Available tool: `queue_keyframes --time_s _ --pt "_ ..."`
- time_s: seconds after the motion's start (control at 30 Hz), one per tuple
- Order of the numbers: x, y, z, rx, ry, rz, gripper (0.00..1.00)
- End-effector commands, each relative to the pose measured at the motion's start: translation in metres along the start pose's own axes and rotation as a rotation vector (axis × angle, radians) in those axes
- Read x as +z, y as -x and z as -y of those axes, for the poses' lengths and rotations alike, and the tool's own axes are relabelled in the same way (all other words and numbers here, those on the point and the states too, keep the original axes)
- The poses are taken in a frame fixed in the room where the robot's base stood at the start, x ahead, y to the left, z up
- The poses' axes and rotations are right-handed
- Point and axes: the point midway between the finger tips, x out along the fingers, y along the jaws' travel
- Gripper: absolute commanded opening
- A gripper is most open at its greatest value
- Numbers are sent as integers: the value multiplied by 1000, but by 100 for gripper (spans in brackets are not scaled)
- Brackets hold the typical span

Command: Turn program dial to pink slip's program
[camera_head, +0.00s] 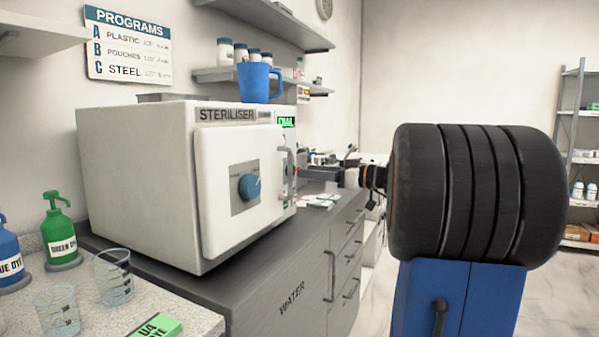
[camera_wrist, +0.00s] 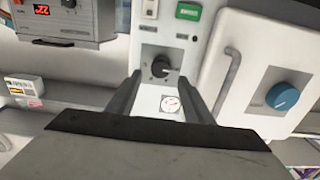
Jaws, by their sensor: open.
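The white steriliser (camera_head: 140,180) stands on a grey cabinet. In the wrist view a black dial (camera_wrist: 160,68) sits on its control panel, below a green display (camera_wrist: 188,12) and above a round gauge (camera_wrist: 170,104). The dial's marks are too small to read. My gripper (camera_wrist: 163,82) is open and empty, its fingertips to either side of and just below the dial in the picture. I cannot tell the remaining distance. In the head view my gripper (camera_head: 303,172) reaches the panel's right side. A small pinkish item (camera_wrist: 35,102) lies at the wrist view's left; I cannot read it.
The door has a blue knob (camera_wrist: 282,97) and a bar handle (camera_wrist: 227,82) right of my fingers. A programs sign (camera_head: 128,45) lists A plastic, B pouches, C steel. A blue jug (camera_head: 257,82) stands on top. Dye bottles (camera_head: 62,232) and beakers stand at front left.

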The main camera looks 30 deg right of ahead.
Motion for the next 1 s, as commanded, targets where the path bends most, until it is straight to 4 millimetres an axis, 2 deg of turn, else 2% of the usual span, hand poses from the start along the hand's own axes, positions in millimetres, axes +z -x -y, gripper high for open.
queue_keyframes --time_s 0.1,0.33,0.77,0.93,1.0 --pt "0 -17 1 -3 0 0 47" --pt "0 -39 0 -1 -1 0 47" --pt "0 -45 0 0 0 0 47" --pt "0 -45 0 0 0 0 8" --pt "0 -45 0 0 0 0 7"
